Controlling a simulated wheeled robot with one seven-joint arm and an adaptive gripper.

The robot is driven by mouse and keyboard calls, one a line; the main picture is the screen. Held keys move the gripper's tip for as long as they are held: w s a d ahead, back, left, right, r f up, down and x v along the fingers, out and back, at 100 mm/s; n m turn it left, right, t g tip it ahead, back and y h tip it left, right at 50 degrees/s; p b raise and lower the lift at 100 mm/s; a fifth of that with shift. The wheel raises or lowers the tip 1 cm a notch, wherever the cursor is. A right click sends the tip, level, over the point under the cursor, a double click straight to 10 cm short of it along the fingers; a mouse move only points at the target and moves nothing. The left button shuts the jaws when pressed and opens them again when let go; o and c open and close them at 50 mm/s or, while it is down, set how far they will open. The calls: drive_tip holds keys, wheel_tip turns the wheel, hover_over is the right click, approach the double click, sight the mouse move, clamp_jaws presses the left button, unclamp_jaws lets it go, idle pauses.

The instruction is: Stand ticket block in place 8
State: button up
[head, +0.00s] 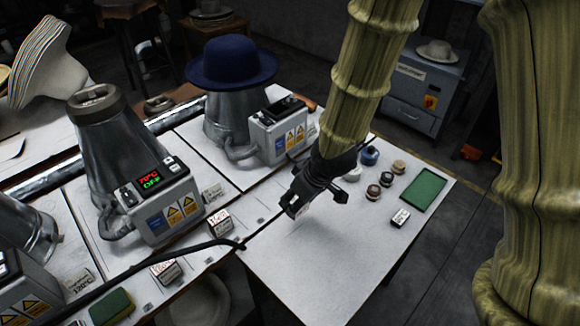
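Small white ticket blocks with dark print stand in the head view. One ticket block (400,217) is on the right table, near the green pad. Another block (218,221) stands by the middle press, and a third block (166,271) is nearer the front, by the black cable. Their print is too small to read, and I cannot make out which spot is place 8. My gripper (294,207) points down over the white table, left of the first block. A small pale patch shows at its fingertips; I cannot tell whether it is a held block or part of the gripper.
A press with a blue hat (232,65) and a bare press (112,140) with a lit display stand on the left. Several small round pots (387,179) and a green pad (423,190) are at the right table's far side. The table's front (310,270) is clear.

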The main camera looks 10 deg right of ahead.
drive_tip(key=shift+w+r, duration=0.15)
drive_tip(key=shift+w, duration=0.25)
drive_tip(key=w+p, duration=0.1)
drive_tip(key=w, duration=0.3)
drive_tip(key=w+d+f+p, duration=0.1)
drive_tip(key=w+p, duration=0.1)
drive_tip(key=w, duration=0.3)
drive_tip(key=w+d+p, duration=0.1)
drive_tip(key=w, duration=0.4)
drive_tip(key=shift+w+f, duration=0.2)
drive_tip(key=shift+w, duration=0.05)
drive_tip(key=shift+w+d+f, duration=0.1)
drive_tip(key=shift+w+f, duration=0.05)
drive_tip(key=shift+f, duration=0.15)
drive_tip(key=shift+f+p, duration=0.65)
drive_tip(key=shift+f, duration=0.9)
drive_tip(key=shift+f, duration=0.15)
drive_tip(key=o, duration=1)
drive_tip(key=shift+o, duration=0.2)
drive_tip(key=b+v, duration=0.1)
drive_tip(key=v, duration=1.1)
